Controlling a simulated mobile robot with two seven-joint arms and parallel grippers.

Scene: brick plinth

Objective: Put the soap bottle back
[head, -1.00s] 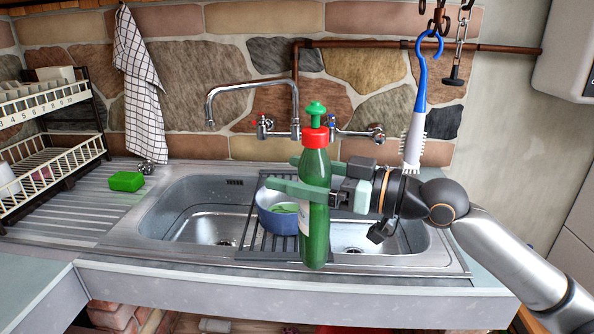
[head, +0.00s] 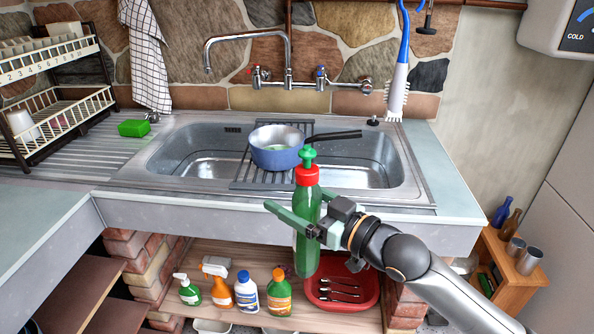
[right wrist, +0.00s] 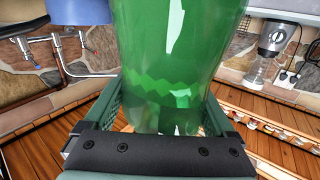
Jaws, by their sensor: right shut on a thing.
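The soap bottle (head: 307,255) is green with a red collar and a green pump top. My right gripper (head: 300,222) is shut on its body and holds it upright in front of the sink's front edge. In the head view its lower part overlaps the shelf under the counter. In the right wrist view the green bottle (right wrist: 175,60) fills the space between the fingers. My left gripper is not in view.
Below the counter, a wooden shelf (head: 205,260) bears several bottles, including an orange one (head: 279,292), and a red tray (head: 358,290) with cutlery. Brick pillars flank it. A blue pan (head: 274,155) sits on the sink rack. A small orange cabinet (head: 510,262) stands at right.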

